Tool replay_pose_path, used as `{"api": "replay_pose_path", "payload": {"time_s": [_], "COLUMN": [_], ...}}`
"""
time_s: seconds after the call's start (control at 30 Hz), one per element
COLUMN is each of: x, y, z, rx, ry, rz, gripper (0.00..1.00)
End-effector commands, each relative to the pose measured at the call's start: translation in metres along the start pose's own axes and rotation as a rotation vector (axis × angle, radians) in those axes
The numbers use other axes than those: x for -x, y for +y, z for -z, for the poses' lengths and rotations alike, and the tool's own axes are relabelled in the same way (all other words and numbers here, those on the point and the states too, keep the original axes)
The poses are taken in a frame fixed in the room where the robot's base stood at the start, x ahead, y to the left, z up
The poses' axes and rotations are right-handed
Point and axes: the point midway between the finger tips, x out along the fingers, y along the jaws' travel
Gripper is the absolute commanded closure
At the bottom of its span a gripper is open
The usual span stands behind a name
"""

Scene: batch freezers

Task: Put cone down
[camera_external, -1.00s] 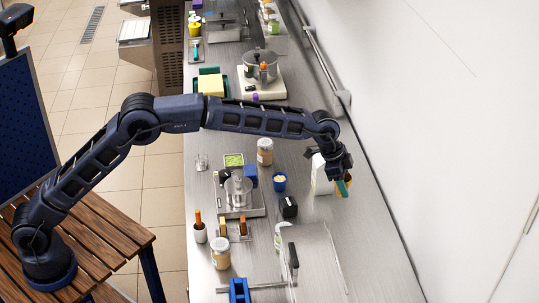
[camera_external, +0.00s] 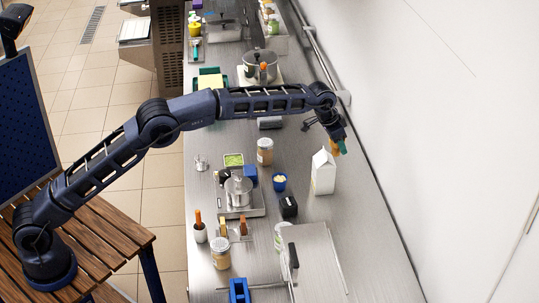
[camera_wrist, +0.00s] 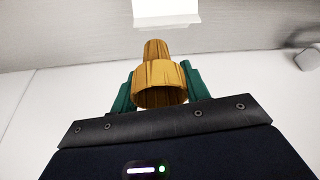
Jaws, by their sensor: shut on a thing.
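The cone (camera_wrist: 160,82) is tan and brown with a wide, hollow rim and a narrower stem. In the wrist view my gripper (camera_wrist: 159,90) is shut on it, with a green finger on each side. In the external view the gripper (camera_external: 339,146) is in the air near the wall at the back of the counter, behind the white carton. Only a small orange-tan part of the cone (camera_external: 336,149) shows there, beside the fingers.
A white carton (camera_external: 323,173) stands upright on the steel counter (camera_external: 355,230), close to the gripper. The counter right of the carton is bare.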

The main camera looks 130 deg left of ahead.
Motion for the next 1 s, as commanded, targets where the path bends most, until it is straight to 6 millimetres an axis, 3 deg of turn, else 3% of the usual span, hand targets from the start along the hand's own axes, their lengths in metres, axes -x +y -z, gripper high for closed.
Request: {"api": "replay_pose_path", "payload": {"time_s": [0.03, 0.4, 0.6, 0.8, 1.0], "x": [-0.007, -0.051, -0.069, -0.078, -0.096], "y": [-0.02, -0.151, -0.209, -0.235, -0.238], "z": [0.001, -0.007, -0.017, -0.023, -0.031], "rx": [0.027, 0.139, 0.179, 0.198, 0.201], "ry": [0.0, 0.004, 0.007, 0.008, 0.005], "rz": [0.012, 0.056, 0.073, 0.08, 0.081], "gripper": [0.75, 0.75, 0.75, 0.75, 0.75]}}
